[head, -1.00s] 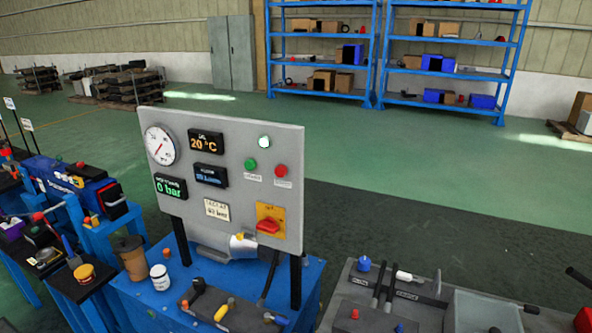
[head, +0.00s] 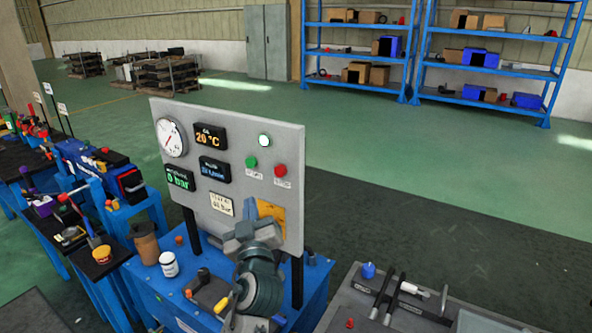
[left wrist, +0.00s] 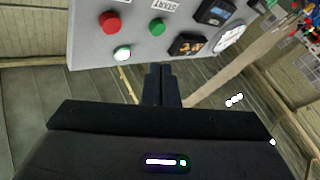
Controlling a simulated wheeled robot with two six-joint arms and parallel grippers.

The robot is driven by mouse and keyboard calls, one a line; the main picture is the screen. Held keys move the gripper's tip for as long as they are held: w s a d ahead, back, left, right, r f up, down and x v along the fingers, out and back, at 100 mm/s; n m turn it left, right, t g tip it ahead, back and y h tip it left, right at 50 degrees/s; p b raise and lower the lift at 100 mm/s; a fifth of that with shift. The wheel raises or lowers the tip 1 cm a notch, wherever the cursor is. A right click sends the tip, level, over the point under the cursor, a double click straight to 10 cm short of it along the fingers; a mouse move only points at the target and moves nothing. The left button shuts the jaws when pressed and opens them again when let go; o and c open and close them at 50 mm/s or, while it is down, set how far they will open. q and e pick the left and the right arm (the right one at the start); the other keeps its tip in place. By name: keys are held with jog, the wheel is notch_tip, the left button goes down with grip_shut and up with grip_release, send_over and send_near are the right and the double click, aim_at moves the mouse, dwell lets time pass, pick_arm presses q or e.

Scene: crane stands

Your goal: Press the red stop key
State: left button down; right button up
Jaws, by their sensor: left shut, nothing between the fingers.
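The red stop key (head: 280,171) is a round button at the right of the upright grey panel (head: 291,203), beside the green start key (head: 251,162). It also shows in the upside-down left wrist view (left wrist: 110,22), at the upper left. My left gripper (head: 248,234) is in front of the panel's lower part, below the red key and apart from it. It hides much of the yellow plate (head: 272,211). In the left wrist view its fingers (left wrist: 161,72) are together with nothing between them. My right gripper is not in view.
A lit white lamp (head: 264,140) is above the keys. A gauge (head: 170,138) and several displays fill the panel's left side. A white jar (head: 168,264) and a brown cup (head: 145,243) stand on the blue stand. A grey bench (head: 405,315) is at the right.

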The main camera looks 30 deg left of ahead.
aim_at(280, 171)
pick_arm(q)
jog(key=r, duration=0.1)
jog(key=s+r+n, duration=0.1)
jog(key=shift+d+r+y, duration=0.1)
jog(key=shift+r+y, duration=0.2)
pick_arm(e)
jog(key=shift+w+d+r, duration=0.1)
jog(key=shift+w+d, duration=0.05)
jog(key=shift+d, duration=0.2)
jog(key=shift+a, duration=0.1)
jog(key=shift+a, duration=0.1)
pick_arm(q)
jog(key=w, duration=0.9)
jog(key=shift+d+b, duration=0.4)
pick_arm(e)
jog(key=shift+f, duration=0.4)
pick_arm(q)
jog(key=shift+s, duration=0.1)
